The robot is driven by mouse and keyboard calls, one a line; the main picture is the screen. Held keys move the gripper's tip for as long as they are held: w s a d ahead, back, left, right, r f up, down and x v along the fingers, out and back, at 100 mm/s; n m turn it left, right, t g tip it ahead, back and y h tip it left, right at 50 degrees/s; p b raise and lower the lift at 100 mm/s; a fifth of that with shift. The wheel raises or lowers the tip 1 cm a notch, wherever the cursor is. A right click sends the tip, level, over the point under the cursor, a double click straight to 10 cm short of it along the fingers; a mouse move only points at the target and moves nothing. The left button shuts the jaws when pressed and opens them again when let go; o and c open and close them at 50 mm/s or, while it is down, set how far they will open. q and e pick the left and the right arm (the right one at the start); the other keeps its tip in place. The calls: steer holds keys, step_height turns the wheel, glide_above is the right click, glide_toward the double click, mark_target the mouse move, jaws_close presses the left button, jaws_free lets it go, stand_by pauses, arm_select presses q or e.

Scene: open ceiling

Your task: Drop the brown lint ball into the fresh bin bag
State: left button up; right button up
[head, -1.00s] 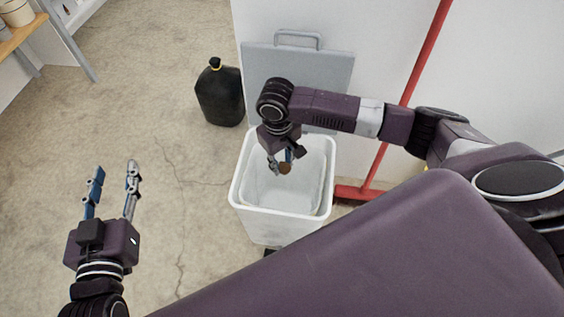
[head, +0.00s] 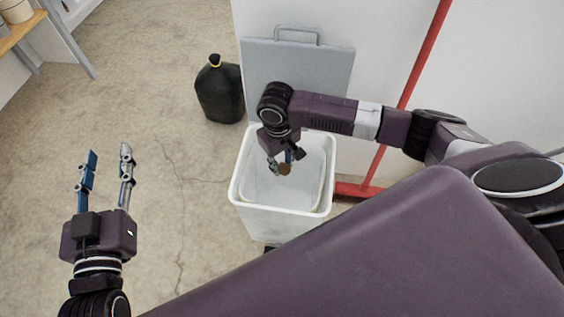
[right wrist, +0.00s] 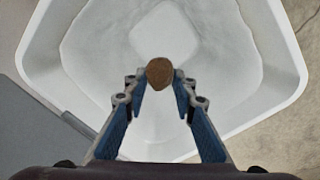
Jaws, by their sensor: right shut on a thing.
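The brown lint ball (head: 285,169) is held between the fingertips of my right gripper (head: 280,163), which is shut on it. The ball (right wrist: 160,73) and the gripper (right wrist: 160,97) also show in the right wrist view, over the bin's opening. The white bin (head: 238,196) stands on the floor with a pale bag (head: 284,197) lining its inside. The right wrist view shows the bag (right wrist: 95,45) spread open within the bin rim (right wrist: 285,55). My left gripper (head: 108,154) is open and empty above bare floor, left of the bin.
A tied black bag (head: 219,92) stands behind and left of the bin. A grey lid or panel (head: 300,75) with a handle leans against the white wall behind it. A red-handled broom (head: 407,95) stands to the right.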

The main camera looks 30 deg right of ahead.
steer(key=o, duration=0.8)
steer(key=r, duration=1.2)
steer(key=shift+a, duration=0.35)
